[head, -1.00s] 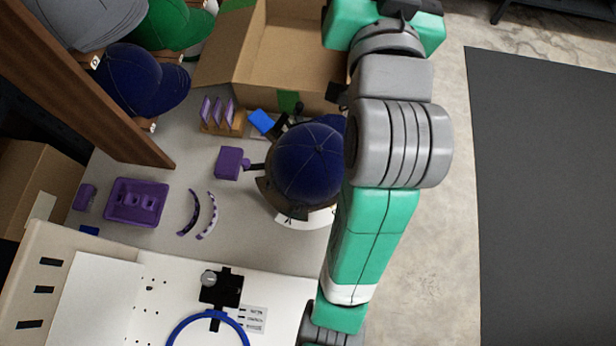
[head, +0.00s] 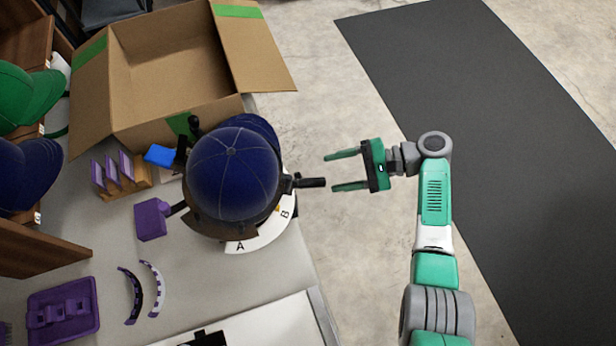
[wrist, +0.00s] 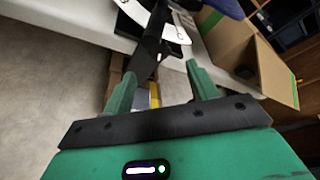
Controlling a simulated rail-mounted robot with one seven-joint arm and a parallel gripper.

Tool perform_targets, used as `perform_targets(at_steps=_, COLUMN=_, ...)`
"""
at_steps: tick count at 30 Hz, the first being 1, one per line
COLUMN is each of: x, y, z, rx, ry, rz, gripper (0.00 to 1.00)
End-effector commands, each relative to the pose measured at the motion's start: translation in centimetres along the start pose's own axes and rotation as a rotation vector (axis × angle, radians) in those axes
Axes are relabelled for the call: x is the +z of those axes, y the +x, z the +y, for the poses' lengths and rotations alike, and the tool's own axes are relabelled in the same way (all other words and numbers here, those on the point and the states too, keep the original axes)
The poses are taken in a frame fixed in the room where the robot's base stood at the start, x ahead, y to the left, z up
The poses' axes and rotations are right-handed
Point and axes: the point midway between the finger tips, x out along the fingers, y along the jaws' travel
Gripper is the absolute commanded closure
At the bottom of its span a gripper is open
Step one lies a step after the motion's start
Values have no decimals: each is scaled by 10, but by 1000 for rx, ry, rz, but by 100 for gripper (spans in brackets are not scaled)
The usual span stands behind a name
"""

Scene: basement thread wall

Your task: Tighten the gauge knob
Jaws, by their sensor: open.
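A navy cap (head: 232,172) sits on a round stand with a white dial plate (head: 262,235) marked A and B. A black handle (head: 310,182) sticks out of the stand to the right. A purple block-like knob (head: 150,220) is on the stand's left side. I cannot tell for sure which part is the gauge knob. My gripper (head: 330,172) is open and empty off the table's right edge, its fingers pointing left towards the handle's tip. In the wrist view the dark handle (wrist: 151,48) shows beyond and between my open fingers (wrist: 160,72), with the dial plate (wrist: 165,27) behind it.
An open cardboard box (head: 175,70) stands behind the cap stand. A small rack with purple cards (head: 118,172), a purple tray (head: 62,312) and curved strips (head: 142,292) lie to the left. The floor right of the table is clear around a dark mat (head: 480,110).

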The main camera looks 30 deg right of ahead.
Motion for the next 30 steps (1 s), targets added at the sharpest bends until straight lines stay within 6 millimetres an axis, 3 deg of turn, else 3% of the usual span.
perform_targets(at_steps=6, x=-2, y=42, z=3, rx=4, ry=-3, rz=-2, gripper=42)
perform_targets(at_steps=12, x=-2, y=70, z=2, rx=2, ry=-2, rz=1, gripper=42)
perform_targets(at_steps=22, x=0, y=76, z=0, rx=2, ry=-3, rz=2, gripper=42)
perform_targets(at_steps=29, x=0, y=76, z=0, rx=2, ry=-3, rz=2, gripper=85)
perform_targets(at_steps=30, x=0, y=76, z=0, rx=2, ry=-3, rz=2, gripper=87)
